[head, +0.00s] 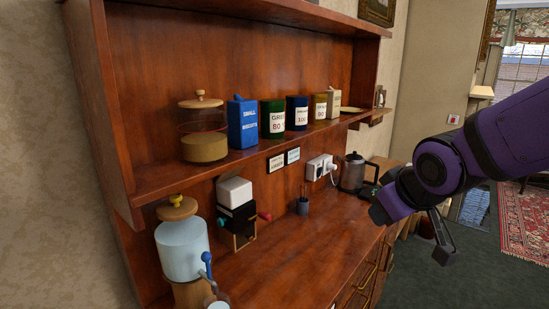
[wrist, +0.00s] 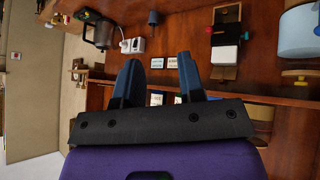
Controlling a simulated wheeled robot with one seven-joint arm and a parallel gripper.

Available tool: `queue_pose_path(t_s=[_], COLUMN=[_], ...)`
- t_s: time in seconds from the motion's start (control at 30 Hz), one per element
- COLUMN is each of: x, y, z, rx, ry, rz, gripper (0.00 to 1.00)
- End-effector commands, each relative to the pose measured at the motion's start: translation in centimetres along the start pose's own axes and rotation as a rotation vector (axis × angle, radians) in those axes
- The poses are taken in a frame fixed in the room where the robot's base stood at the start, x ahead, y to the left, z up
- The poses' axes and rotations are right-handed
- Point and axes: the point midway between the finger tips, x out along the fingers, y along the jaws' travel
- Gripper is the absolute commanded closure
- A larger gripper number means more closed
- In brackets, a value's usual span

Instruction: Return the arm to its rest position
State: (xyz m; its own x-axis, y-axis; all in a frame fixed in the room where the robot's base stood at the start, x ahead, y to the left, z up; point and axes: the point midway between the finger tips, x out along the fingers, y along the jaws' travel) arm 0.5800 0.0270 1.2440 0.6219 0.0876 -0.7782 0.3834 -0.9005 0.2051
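My purple arm (head: 500,140) reaches in from the right edge of the head view, in front of the right end of the wooden dresser (head: 290,262). My gripper (wrist: 158,72) shows two dark blue fingers standing apart in the wrist view, with nothing between them. It is in the air, clear of the shelf items. In the head view the fingers are partly hidden by the wrist.
The shelf holds a glass jar (head: 203,130), a blue tin (head: 242,122) and several canisters. Below stand a drink dispenser (head: 182,245), a white-and-black box (head: 237,212), a small cup (head: 302,206) and a glass kettle (head: 352,174). Green floor (head: 470,275) is open at right.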

Motion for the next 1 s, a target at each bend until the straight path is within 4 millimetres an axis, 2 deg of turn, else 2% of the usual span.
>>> queue_pose_path(t_s=[0.03, 0.2, 0.4, 0.5, 0.7, 1.0], x=[-1.7, -6.6, -12.0, -13.9, -15.7, -15.8], y=[1.0, 3.2, 4.4, 4.5, 4.4, 4.4], z=[0.6, 3.3, 7.0, 8.4, 9.9, 10.1], rx=[0.040, 0.179, 0.339, 0.395, 0.450, 0.453], ry=[-0.016, -0.094, -0.170, -0.197, -0.225, -0.229], rz=[0.021, 0.059, 0.062, 0.052, 0.038, 0.037], gripper=[0.64, 0.64, 0.64, 0.64, 0.64, 0.64])
